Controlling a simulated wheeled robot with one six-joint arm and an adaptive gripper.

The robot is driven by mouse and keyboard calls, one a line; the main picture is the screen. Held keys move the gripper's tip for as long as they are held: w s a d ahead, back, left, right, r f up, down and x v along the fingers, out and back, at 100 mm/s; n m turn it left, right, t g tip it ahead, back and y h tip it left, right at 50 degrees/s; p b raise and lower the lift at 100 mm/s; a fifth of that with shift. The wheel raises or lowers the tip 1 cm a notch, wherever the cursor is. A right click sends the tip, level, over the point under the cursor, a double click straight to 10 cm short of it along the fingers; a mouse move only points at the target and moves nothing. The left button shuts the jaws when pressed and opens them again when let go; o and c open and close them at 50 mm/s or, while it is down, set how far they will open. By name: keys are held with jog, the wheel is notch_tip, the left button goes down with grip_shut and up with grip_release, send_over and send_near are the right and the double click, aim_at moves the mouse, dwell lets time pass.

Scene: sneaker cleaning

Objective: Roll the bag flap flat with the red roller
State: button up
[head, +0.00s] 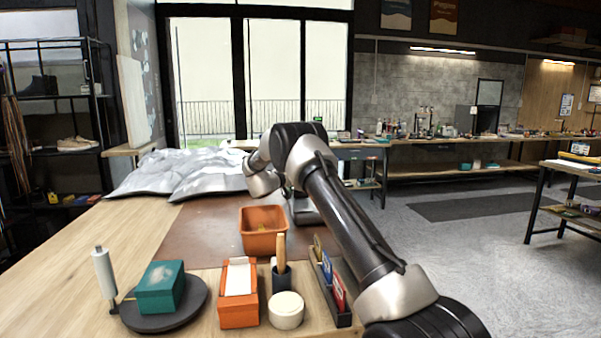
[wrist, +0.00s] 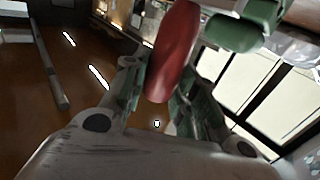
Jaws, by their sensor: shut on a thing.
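In the wrist view, my gripper (wrist: 160,88) is shut on the red roller (wrist: 173,48), whose rounded red body points up and away from the fingers. The fingers cover its near end. In the head view, my arm reaches over the table and the roller cannot be made out. Silvery grey bags (head: 150,174) lie crumpled on the far left of the table, left of my wrist. I cannot tell which part is the flap, or whether the roller touches a bag.
An orange bin (head: 263,232) stands on a brown mat (head: 205,235). Nearer are a teal box (head: 160,288) on a dark round stand, an orange box (head: 238,310), a white-lidded jar (head: 286,311) and a dark card rack (head: 330,285).

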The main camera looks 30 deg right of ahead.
jog(key=s+a, duration=0.3)
jog(key=s, duration=0.7)
dwell(1.2)
notch_tip(320, 180, up, 8)
dwell(0.9)
dwell(0.4)
